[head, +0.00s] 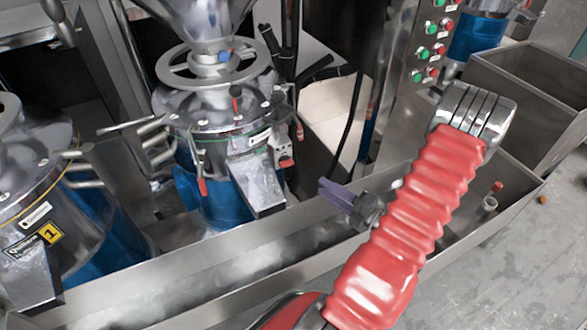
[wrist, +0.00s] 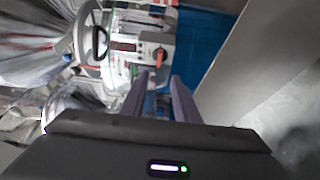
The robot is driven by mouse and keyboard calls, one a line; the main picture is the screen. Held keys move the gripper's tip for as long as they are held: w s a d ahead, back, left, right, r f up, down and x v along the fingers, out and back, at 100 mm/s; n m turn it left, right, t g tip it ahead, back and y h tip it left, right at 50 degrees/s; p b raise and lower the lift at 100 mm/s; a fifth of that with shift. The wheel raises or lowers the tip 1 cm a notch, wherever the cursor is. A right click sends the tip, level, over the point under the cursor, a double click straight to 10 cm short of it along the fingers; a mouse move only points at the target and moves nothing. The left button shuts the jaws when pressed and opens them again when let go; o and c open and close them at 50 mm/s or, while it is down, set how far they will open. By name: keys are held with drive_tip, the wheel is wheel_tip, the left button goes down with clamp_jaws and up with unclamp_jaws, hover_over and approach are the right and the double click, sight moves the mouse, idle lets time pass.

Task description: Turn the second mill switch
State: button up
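The second mill (head: 215,105) is the steel machine with a blue base in the middle of the head view. A small grey switch box (head: 284,150) sits on its right side. In the wrist view the switch box (wrist: 158,45) shows a red switch (wrist: 160,56) on its face, ahead of the fingertips. My gripper (head: 328,190) is right of and below the box in the head view, apart from it. In the wrist view my gripper (wrist: 161,76) has its two purple-grey fingers apart with nothing between them.
The first mill (head: 30,190), with a yellow "1" label, stands at the left. A metal trough (head: 210,275) runs in front of the mills, under my arm. A panel of green and red buttons (head: 430,40) stands behind my arm. Black hoses (head: 355,115) hang right of the second mill.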

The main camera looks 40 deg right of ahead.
sight(286, 163)
drive_tip(key=w+a, duration=0.1)
drive_tip(key=w, duration=1.2)
drive_tip(key=shift+w+a, duration=0.15)
drive_tip(key=shift+a, duration=0.1)
clamp_jaws()
